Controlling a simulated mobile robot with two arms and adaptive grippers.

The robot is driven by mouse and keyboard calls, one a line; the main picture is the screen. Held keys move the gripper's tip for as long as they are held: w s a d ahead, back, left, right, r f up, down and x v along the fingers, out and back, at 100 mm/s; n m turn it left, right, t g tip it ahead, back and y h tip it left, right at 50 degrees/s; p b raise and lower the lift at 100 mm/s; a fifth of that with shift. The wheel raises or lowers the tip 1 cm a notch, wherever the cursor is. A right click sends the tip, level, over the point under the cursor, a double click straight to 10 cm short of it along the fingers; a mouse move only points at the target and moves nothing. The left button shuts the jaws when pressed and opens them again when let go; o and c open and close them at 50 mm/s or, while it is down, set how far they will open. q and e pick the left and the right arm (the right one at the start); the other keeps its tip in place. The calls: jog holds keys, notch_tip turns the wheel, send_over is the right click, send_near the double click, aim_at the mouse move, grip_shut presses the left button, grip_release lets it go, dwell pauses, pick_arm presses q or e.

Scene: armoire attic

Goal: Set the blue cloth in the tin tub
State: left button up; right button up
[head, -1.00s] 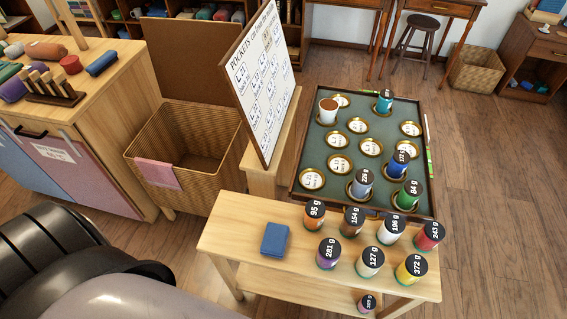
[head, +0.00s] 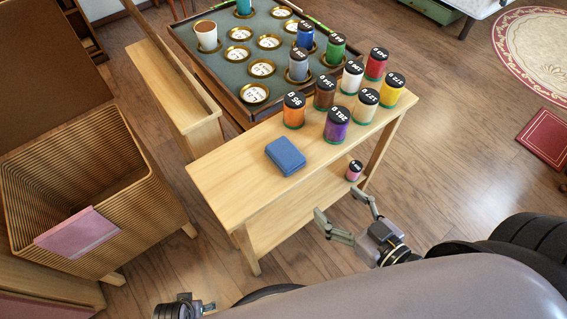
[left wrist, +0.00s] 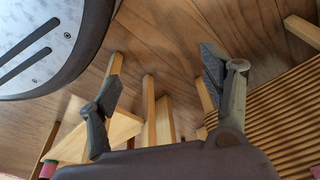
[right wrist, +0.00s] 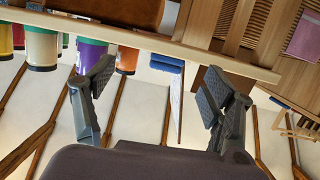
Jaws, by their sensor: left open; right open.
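The blue cloth (head: 285,156), a folded pad, lies on the top of the small wooden table (head: 222,172), left of the canisters. In the right wrist view, which is upside down, a blue edge that looks like the cloth (right wrist: 167,62) shows on the tabletop. My right gripper (head: 340,205) is open and empty, beside the near side of the table and apart from the cloth. My left gripper (head: 184,307) is only partly in the head view at the bottom; its spread, empty fingers show in the left wrist view (left wrist: 160,82). I see no tin tub.
Several weight-labelled canisters (head: 337,124) crowd the table's right part; a pink-banded one (head: 354,170) is on its lower shelf. A tray with round pockets (head: 238,70) lies behind. A wicker basket with a pink cloth (head: 78,232) stands left. Floor at right is open.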

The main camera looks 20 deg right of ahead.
jog(key=y, duration=0.1)
send_near(283, 150)
jog(key=w, duration=0.1)
jog(key=w+b, duration=0.1)
jog(key=w+a+f, duration=0.1)
jog(key=shift+w+f+t, duration=0.1)
jog(key=shift+w+t, duration=0.15)
jog(key=shift+t, duration=0.05)
jog(key=shift+w+a+f+b, duration=0.1)
jog(key=shift+w+a+b, duration=0.15)
jog(key=shift+w, duration=0.35)
jog(key=shift+b+x, duration=0.3)
jog(key=shift+x, duration=1.95)
pick_arm(q)
notch_tip(283, 150, up, 6)
jog(key=w, duration=0.3)
jog(key=shift+d, duration=0.25)
pick_arm(e)
jog(key=shift+s+f, duration=0.1)
jog(key=c, duration=1.4)
pick_arm(q)
jog(key=shift+t, duration=0.3)
pick_arm(e)
jog(key=shift+o, duration=0.2)
